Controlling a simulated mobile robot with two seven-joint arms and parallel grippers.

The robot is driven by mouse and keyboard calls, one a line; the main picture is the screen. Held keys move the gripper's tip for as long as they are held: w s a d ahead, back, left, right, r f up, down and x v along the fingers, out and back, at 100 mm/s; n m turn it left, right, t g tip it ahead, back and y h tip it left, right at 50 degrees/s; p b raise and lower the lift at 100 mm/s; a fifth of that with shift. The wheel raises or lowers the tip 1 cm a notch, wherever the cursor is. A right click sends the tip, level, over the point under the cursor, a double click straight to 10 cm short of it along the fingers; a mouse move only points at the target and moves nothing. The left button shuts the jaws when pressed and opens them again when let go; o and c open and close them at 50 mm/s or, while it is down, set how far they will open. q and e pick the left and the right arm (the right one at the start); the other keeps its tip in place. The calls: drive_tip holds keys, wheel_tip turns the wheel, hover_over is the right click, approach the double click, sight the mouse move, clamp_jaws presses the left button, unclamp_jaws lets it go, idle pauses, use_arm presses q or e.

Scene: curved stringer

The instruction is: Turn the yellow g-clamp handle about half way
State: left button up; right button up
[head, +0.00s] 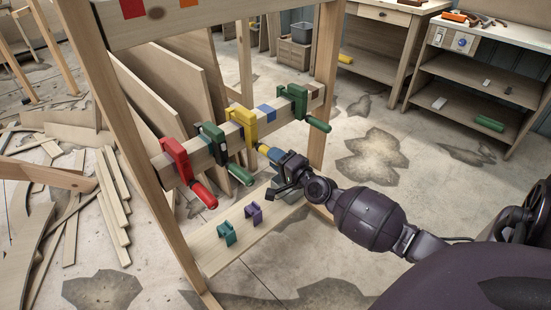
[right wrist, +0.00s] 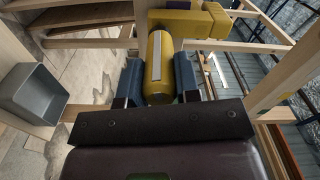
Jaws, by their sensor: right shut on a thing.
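The yellow g-clamp (head: 242,121) sits on the wooden crossbar, between a dark green clamp and a blue patch on the bar. Its handle points toward my right arm in the head view. My right gripper (head: 272,153) is at that handle. In the right wrist view the yellow handle (right wrist: 159,66) lies between the two blue fingers of my right gripper (right wrist: 159,82), one on each side, and the gripper is shut on it. A pale stripe runs along the handle. The yellow clamp body (right wrist: 185,22) shows beyond it. My left gripper is not in view.
A red clamp (head: 177,160), a dark green clamp (head: 213,142) and a green clamp (head: 298,100) share the crossbar (head: 265,112). Small teal (head: 227,234) and purple (head: 254,213) clamps rest on the lower shelf. Wooden posts stand at both sides of the rack.

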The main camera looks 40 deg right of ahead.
drive_tip(key=shift+m, duration=1.1)
drive_tip(key=o, duration=0.9)
drive_tip(key=s, duration=1)
drive_tip(key=shift+s+d, duration=0.2)
drive_tip(key=shift+s, duration=0.2)
drive_tip(key=shift+s, duration=1.05)
